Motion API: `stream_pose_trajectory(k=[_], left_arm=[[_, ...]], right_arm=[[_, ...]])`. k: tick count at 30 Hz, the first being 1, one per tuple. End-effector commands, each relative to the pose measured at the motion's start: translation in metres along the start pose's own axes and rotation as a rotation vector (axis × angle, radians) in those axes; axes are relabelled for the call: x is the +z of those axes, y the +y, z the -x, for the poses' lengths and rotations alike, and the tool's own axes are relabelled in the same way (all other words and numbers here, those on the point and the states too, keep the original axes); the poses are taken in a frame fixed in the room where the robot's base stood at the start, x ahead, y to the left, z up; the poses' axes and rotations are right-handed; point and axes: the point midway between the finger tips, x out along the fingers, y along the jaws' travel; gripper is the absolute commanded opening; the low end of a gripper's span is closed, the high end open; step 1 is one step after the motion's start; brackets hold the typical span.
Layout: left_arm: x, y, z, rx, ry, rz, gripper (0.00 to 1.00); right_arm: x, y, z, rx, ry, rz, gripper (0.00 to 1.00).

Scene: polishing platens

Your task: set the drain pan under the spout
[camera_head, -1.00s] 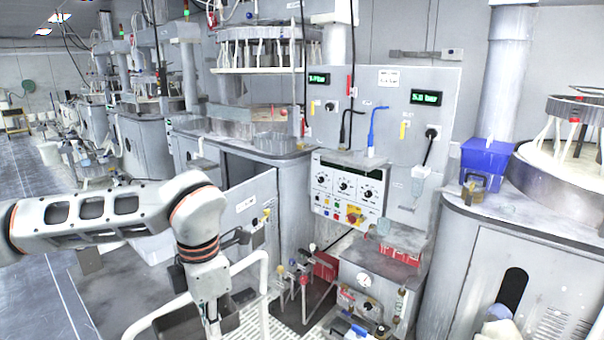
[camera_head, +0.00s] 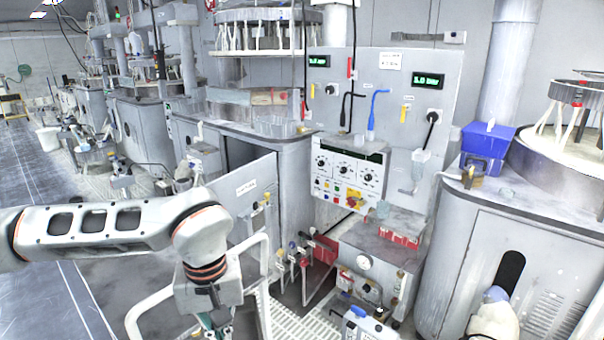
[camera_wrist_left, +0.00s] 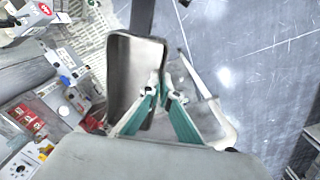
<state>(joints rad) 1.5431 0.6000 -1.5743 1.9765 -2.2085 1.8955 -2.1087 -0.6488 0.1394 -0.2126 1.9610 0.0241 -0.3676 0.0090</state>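A grey metal pan (camera_wrist_left: 124,78), rectangular with a raised rim, fills the middle of the left wrist view. My left gripper has teal-lined fingers, and its tips (camera_wrist_left: 161,82) close together on the pan's right rim, one finger over the inside and one outside. In the head view my left gripper (camera_head: 218,329) points down at the bottom edge, its tips cut off; the pan does not show there. I cannot clearly pick out the spout in either view.
A white tube rail (camera_head: 262,285) stands beside my left gripper, with a white floor grating (camera_head: 292,322) to its right. A valve and gauge unit (camera_head: 372,262) and an open cabinet door (camera_head: 252,200) are close behind. Open floor lies left.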

Motion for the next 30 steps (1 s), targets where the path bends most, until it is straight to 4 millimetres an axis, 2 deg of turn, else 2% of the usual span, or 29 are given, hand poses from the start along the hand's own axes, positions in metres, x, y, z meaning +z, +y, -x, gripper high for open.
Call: stream_pose_trajectory(k=[6, 14, 30], left_arm=[[0.007, 0.001, -0.005, 0.006, -0.002, -0.295, 0.00], [0.013, 0.002, -0.009, 0.010, -0.002, -0.508, 0.00], [-0.035, -0.085, -0.009, -0.001, 0.000, -0.288, 0.00]], right_arm=[[-0.001, 0.000, 0.000, 0.000, 0.001, 0.000, 0.40], [-0.001, 0.000, 0.000, 0.000, 0.002, 0.000, 0.40], [-0.001, 0.000, 0.000, 0.000, 0.002, -0.001, 0.40]])
